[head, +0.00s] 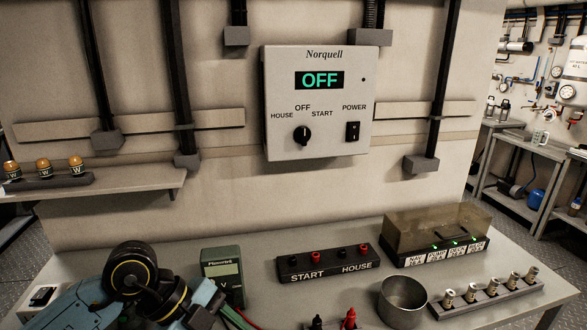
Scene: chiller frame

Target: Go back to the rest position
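A blue and black arm (135,272), mine, comes in at the lower left and bends over the near left part of the bench. No gripper fingers show clearly on it, and its lower end runs out of the bottom edge. My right arm and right gripper are not in the picture. The grey control box (318,105) on the wall reads OFF on its display (319,80). It has a black selector knob (302,135) and a black power switch (352,131).
The bench (300,232) holds a green meter (222,268), a START/HOUSE terminal block (328,263), a clear-covered fuse block (435,235), a metal cup (402,299) and a rack of cylinders (488,297). Red (349,318) and black (317,322) plugs stand at the front edge. A shelf (110,190) holds orange-topped parts.

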